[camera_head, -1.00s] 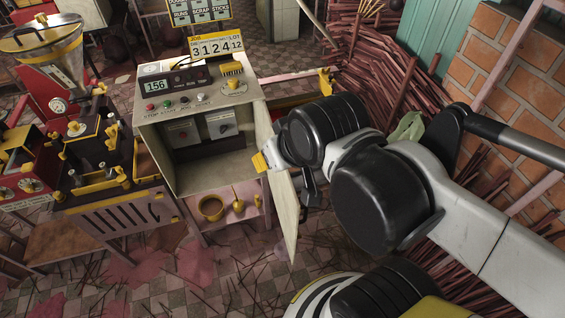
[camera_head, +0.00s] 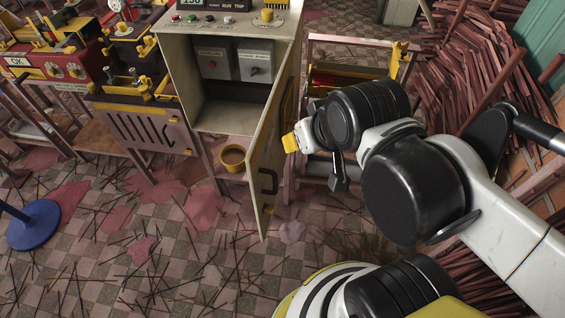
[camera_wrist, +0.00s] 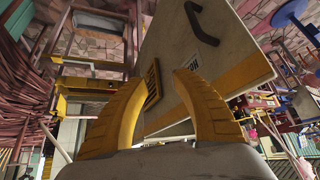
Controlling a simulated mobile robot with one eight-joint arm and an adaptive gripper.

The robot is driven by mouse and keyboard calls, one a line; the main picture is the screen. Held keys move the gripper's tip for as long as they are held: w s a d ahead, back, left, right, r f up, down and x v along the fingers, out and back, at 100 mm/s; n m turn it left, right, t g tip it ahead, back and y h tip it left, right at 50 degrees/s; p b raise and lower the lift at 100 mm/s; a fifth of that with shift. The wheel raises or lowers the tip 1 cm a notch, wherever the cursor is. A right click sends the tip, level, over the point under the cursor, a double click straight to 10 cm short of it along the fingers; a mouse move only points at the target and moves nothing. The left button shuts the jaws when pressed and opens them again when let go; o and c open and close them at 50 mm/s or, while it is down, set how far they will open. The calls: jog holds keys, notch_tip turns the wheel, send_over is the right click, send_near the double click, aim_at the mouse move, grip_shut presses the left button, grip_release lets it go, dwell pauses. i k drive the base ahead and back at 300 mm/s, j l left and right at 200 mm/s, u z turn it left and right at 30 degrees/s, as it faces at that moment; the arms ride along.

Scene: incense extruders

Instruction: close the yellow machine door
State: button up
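The machine door (camera_head: 262,165) stands open at the right edge of the cream control cabinet (camera_head: 179,65) in the head view. In the wrist view the door (camera_wrist: 225,62) fills the middle, pale with a yellow stripe, a black handle (camera_wrist: 200,25) and a vent (camera_wrist: 152,85). My gripper (camera_head: 290,143) is to the right of the door, on its outer side. In the wrist view my gripper's (camera_wrist: 168,82) yellow fingers are spread with nothing held between them. I cannot tell whether they touch the door.
The open cabinet shows two grey switch boxes (camera_head: 255,67) inside. A yellow ring-shaped pot (camera_head: 232,157) sits below it. A yellow-and-black machine (camera_head: 150,125) stands to the left, and bundles of red sticks (camera_head: 470,75) lie at the back right. The checkered floor in front has scattered sticks.

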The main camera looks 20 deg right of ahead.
aim_at(283, 150)
jog(key=z, duration=0.45)
jog(key=j+z, duration=0.15)
jog(key=z, duration=0.7)
jog(key=j+z, duration=0.15)
jog(key=z, duration=0.75)
jog(key=k+j+z, duration=0.25)
jog(key=z, duration=0.15)
jog(key=k+j+z, duration=0.15)
jog(key=z, duration=0.25)
jog(key=k+l+u, duration=0.1)
jog(key=k+u, duration=0.7)
jog(key=k+j+u, duration=0.25)
jog(key=k+u, duration=0.2)
jog(key=k+l+z, duration=0.1)
jog(key=k, duration=0.2)
jog(key=k+l+z, duration=0.1)
jog(key=k+l, duration=0.15)
jog(key=k+z, duration=0.2)
jog(key=i+l, duration=0.05)
jog(key=i, duration=0.05)
